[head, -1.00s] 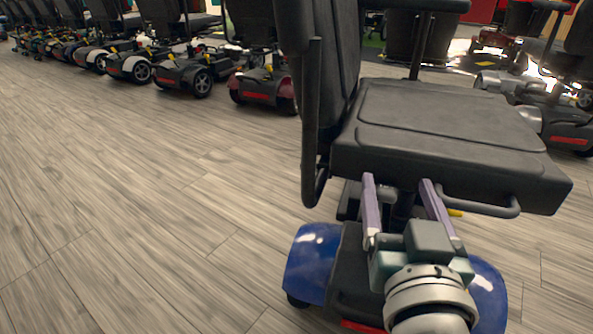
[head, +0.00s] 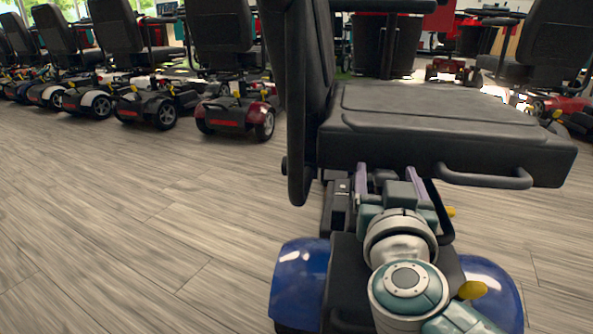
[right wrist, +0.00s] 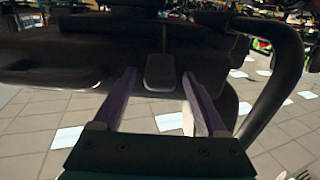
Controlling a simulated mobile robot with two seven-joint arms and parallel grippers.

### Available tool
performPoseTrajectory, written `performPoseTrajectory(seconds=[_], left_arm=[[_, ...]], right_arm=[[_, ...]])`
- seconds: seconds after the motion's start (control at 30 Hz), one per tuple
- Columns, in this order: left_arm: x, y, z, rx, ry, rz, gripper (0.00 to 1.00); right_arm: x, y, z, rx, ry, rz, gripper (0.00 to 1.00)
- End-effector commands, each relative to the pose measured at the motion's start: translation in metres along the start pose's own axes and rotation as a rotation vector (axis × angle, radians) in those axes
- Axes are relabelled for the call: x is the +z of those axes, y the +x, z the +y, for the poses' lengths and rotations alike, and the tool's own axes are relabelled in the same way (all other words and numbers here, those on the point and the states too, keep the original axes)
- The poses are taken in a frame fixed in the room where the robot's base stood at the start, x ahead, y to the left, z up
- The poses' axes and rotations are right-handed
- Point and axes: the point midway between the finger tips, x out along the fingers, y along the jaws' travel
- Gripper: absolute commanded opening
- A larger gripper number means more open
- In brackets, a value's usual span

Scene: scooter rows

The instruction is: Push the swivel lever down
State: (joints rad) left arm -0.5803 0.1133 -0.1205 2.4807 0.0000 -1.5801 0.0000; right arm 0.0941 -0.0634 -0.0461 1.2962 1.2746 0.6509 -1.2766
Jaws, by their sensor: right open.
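The scooter's black seat (head: 430,110) stands over its blue rear body (head: 300,280). My right gripper (head: 388,175) is just below the near edge of the seat, with its two purple fingers apart and pointing under it. In the right wrist view the open fingers (right wrist: 160,82) flank a small dark paddle (right wrist: 160,72), which looks like the swivel lever. It sits under the seat, ahead of the gripper and between the fingertips. I cannot tell whether they touch. The paddle is hidden in the head view. My left gripper is not in view.
A black looped tube (head: 485,180) sticks out from the seat's near right edge; a curved tube (right wrist: 285,80) shows at right in the wrist view. Other scooters (head: 235,112) line the back. Floor at left is clear.

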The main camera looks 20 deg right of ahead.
Motion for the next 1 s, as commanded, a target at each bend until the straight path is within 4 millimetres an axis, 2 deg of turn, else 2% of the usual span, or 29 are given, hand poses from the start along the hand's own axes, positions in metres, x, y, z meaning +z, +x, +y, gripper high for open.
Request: performPoseTrajectory(seconds=[0.3,0.33,0.9,1.0], left_arm=[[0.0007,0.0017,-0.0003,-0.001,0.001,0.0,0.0],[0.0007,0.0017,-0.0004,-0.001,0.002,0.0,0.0],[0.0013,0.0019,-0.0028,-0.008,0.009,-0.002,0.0],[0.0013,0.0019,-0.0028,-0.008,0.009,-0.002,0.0]], right_arm=[[-0.0007,0.0047,0.0002,0.0,0.0,0.0,0.75],[-0.0007,0.0046,0.0002,0.0,0.0,0.0,0.73],[-0.0005,0.0043,0.0,0.0,0.0,0.0,0.09],[-0.0005,0.0043,0.0,0.0,0.001,0.0,0.0]])
